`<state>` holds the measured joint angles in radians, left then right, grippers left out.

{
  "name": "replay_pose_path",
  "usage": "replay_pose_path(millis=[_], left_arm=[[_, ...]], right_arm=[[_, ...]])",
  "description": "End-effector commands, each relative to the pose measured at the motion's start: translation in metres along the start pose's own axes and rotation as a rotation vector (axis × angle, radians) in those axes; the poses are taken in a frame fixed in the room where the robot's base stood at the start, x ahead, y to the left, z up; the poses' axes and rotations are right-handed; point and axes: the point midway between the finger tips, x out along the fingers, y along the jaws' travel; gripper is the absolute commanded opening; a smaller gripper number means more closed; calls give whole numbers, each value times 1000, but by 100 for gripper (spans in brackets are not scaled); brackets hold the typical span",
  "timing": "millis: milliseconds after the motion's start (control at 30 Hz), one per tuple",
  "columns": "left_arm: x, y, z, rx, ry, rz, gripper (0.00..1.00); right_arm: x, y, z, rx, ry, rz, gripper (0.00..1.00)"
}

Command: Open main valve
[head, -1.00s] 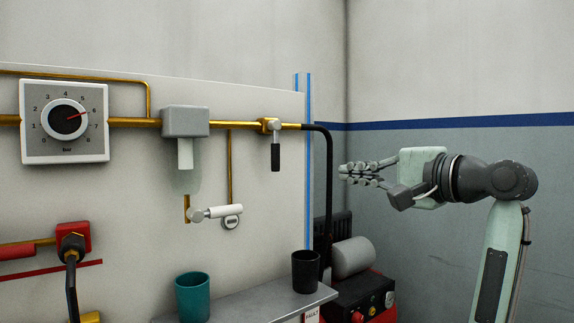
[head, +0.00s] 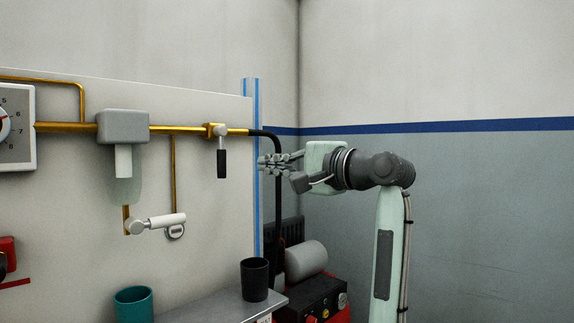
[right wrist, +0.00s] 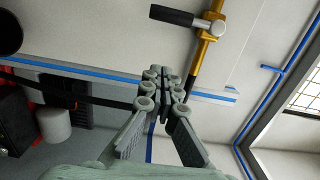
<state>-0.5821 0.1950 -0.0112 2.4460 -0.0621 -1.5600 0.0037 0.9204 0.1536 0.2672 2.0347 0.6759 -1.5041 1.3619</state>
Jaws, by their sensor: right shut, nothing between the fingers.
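The main valve (head: 214,130) is a brass valve on the horizontal brass pipe at the right end of the wall panel. Its black lever (head: 222,163) hangs straight down, across the pipe. In the right wrist view the valve (right wrist: 210,28) and its black lever (right wrist: 172,15) show at the top, beyond the fingertips. My right gripper (head: 263,163) is shut and empty, pointing left, just right of the lever with a gap between them. It also shows shut in the right wrist view (right wrist: 158,80). My left gripper is not in view.
A black hose (head: 277,190) runs down from the pipe's end, close by my right fingers. A grey shelf (head: 220,305) bears a black cup (head: 255,279) and a teal cup (head: 133,305). A red machine (head: 318,303) stands below right. A pressure gauge (head: 14,155) is at far left.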

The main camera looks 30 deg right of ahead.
Motion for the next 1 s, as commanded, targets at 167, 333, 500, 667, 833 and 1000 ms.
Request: replay_pose_path(millis=[167,333,500,667,833,1000], left_arm=[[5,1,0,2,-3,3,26],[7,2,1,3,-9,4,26],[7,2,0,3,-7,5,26],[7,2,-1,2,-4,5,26],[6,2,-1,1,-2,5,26],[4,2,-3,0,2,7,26]], right_arm=[[31,0,8,-2,-3,-1,0],[35,0,30,-2,-2,-1,0],[37,0,39,0,-1,0,0],[37,0,40,0,-1,0,0],[37,0,39,0,-1,0,0],[36,0,37,10,0,0,0]])
